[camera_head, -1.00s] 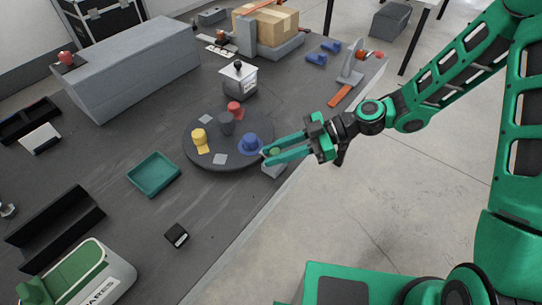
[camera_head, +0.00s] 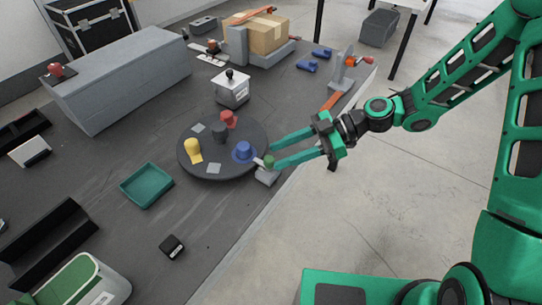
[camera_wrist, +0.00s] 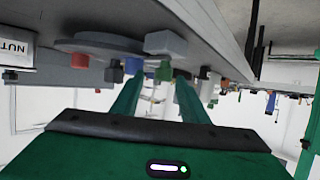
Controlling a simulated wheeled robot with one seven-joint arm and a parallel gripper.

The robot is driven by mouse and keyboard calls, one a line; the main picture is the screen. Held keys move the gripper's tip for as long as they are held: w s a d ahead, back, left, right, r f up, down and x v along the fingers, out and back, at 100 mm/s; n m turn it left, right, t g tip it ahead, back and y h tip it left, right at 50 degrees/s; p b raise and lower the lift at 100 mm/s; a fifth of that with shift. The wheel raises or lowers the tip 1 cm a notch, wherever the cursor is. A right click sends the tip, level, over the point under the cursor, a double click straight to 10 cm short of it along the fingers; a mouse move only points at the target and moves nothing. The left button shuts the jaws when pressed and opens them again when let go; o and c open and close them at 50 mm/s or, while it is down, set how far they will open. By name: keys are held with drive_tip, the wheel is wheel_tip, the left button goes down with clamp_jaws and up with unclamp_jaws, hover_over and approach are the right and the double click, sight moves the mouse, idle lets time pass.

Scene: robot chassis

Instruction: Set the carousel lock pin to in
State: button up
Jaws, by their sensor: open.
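The carousel (camera_head: 205,172) is a dark round disc on the table with yellow (camera_head: 192,149), red (camera_head: 228,118), blue (camera_head: 242,151) and dark grey (camera_head: 219,132) pieces on it. A grey block (camera_head: 266,177) with a green knob (camera_head: 268,161), apparently the lock pin, stands at its right rim. How far the pin sits in cannot be told. My gripper (camera_head: 275,155) is open and empty, its fingertips just right of the knob. In the wrist view, the green knob (camera_wrist: 164,72) shows beyond and between the fingers, with the grey block (camera_wrist: 166,43) behind it.
A teal tray (camera_head: 146,186) lies left of the carousel, a small black box (camera_head: 172,246) in front. A white box with a black knob (camera_head: 232,91) stands behind it. An orange-handled bracket (camera_head: 340,82) is at the back right. The table edge runs close by the block.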

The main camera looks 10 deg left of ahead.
drive_tip(key=v, duration=0.6)
drive_tip(key=shift+w+d, duration=0.1)
idle(0.3)
drive_tip(key=s+d+m+t+h, duration=0.2)
drive_tip(key=d+m+h, duration=0.3)
drive_tip(key=d, duration=0.6)
drive_tip(key=s+d+m+t+h, duration=0.15)
drive_tip(key=d+m+h, duration=0.25)
drive_tip(key=d+m, duration=0.5)
drive_tip(key=s+d+r+m+h, duration=0.2)
drive_tip(key=s+d+r+m, duration=0.2)
drive_tip(key=s+d+m, duration=0.3)
drive_tip(key=s+d+r+m+h, duration=0.1)
drive_tip(key=s+d+r+m, duration=0.4)
drive_tip(key=s+d, duration=0.5)
drive_tip(key=shift+s+d+m+h, duration=0.15)
drive_tip(key=shift+d+m+h, duration=0.25)
drive_tip(key=shift+d+m, duration=0.65)
drive_tip(key=shift+t, duration=0.35)
